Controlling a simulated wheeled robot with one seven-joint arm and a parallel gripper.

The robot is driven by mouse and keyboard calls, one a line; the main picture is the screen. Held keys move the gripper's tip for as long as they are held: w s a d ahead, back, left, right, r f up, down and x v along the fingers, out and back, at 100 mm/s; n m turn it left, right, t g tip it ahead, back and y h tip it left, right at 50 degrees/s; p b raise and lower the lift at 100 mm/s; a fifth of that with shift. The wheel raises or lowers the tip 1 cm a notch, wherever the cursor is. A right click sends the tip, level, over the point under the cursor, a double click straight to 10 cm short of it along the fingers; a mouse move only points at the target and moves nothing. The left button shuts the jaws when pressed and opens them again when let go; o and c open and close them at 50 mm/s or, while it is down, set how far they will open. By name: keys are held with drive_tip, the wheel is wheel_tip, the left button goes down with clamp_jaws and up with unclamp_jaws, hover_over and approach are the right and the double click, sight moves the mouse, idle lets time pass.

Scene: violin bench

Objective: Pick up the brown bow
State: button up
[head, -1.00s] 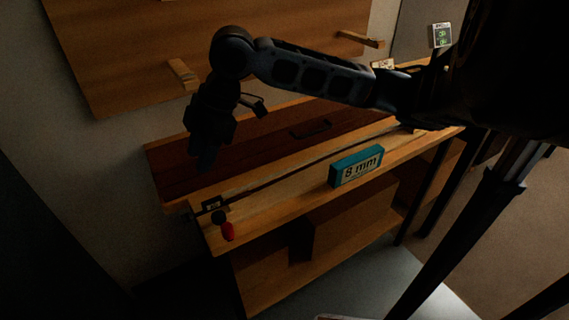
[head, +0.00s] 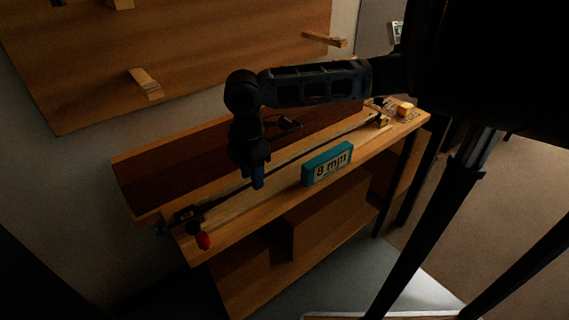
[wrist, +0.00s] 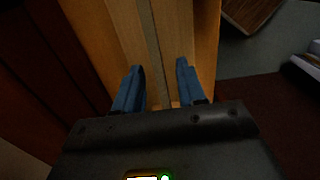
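The bow (head: 317,148) is a long, thin, dark stick lying lengthwise along the light wooden bench top (head: 239,225). Its left end is by a small dark block, and its right end is near small items at the far right. My gripper (head: 258,184) points down over the bow's left half. In the wrist view, my gripper (wrist: 160,68) has its two blue fingers apart, with a thin greyish strip, seemingly the bow (wrist: 151,40), running between them. I cannot tell whether the fingertips are level with it.
A teal box marked 8 mm (head: 327,165) stands at the bench's front edge, right of my gripper. A red-ended object (head: 203,241) is at the front left. A dark brown panel (head: 170,180) runs behind the bow. A small orange block (head: 405,109) is at the right end.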

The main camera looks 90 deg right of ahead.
drive_tip(key=shift+f, duration=0.45)
clamp_jaws()
